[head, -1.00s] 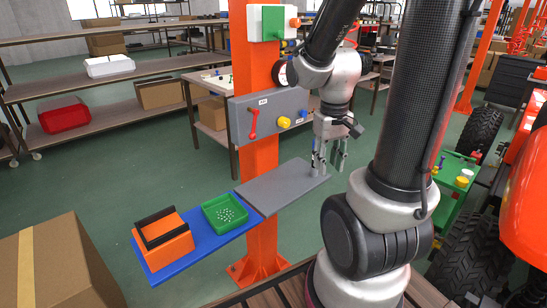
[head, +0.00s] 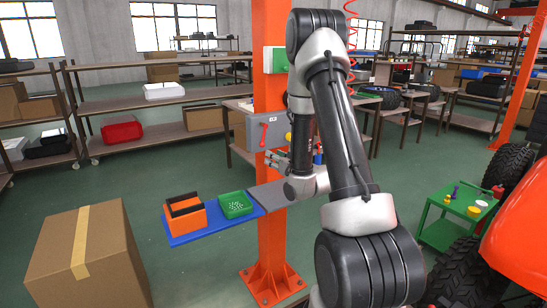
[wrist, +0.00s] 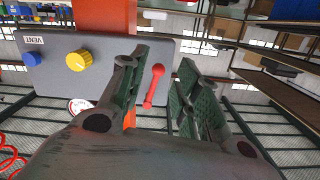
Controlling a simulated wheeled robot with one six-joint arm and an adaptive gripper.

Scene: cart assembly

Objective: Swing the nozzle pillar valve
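A red lever valve (head: 264,135) is on a grey panel (head: 254,131) on the orange pillar (head: 271,232). In the wrist view the red lever (wrist: 154,86) shows between my two fingers, and the panel (wrist: 60,85) appears upside down. The lever seems to lie beyond the fingertips; I see no clear contact. My gripper (wrist: 168,58) is open and empty, facing the panel. In the head view my gripper (head: 276,158) is small, just below the lever and partly hidden by my arm.
A yellow knob (wrist: 79,60) and a blue knob (wrist: 33,58) are on the same panel. Below it, a blue shelf (head: 205,231) holds an orange bin (head: 186,220) and a green tray (head: 236,210). A cardboard box (head: 110,260) stands at left.

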